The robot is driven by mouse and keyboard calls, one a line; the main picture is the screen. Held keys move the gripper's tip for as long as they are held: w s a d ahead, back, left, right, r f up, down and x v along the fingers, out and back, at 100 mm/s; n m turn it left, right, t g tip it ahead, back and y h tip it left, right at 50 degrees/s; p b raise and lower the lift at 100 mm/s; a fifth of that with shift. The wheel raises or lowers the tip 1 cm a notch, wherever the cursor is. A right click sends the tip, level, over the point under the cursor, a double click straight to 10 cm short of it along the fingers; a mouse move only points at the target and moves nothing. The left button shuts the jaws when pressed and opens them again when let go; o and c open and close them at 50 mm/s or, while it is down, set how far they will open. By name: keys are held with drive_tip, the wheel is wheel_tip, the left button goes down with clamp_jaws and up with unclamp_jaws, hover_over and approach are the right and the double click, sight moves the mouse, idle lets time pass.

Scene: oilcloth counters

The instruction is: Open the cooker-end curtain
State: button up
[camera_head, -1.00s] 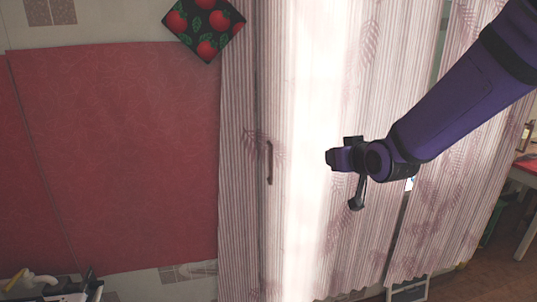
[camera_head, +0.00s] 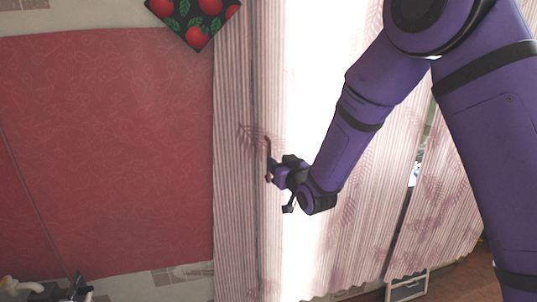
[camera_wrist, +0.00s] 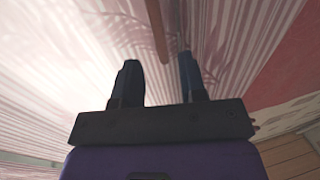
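The curtain (camera_head: 236,200) hangs in striped, leaf-printed cloth to the right of the red wall panel, with bright light on its middle. A brown upright handle (camera_head: 267,148) is on it near its left part. My gripper (camera_head: 272,172) is at the handle's lower end. In the wrist view the two dark fingers of my gripper (camera_wrist: 160,75) are apart, and the handle (camera_wrist: 157,30) runs down into the space between their tips, nearer the right finger. I cannot tell whether either finger touches it. Curtain cloth (camera_wrist: 60,60) fills much of the wrist view.
A red wall panel (camera_head: 110,150) covers the left side. A dark cloth with red fruit (camera_head: 195,18) hangs above it. A second curtain section (camera_head: 440,210) hangs at right beyond a gap. A pale-framed object (camera_head: 407,288) stands on the floor below.

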sight(270, 154)
drive_tip(key=x, duration=0.7)
drive_tip(key=shift+w, duration=0.15)
clamp_jaws()
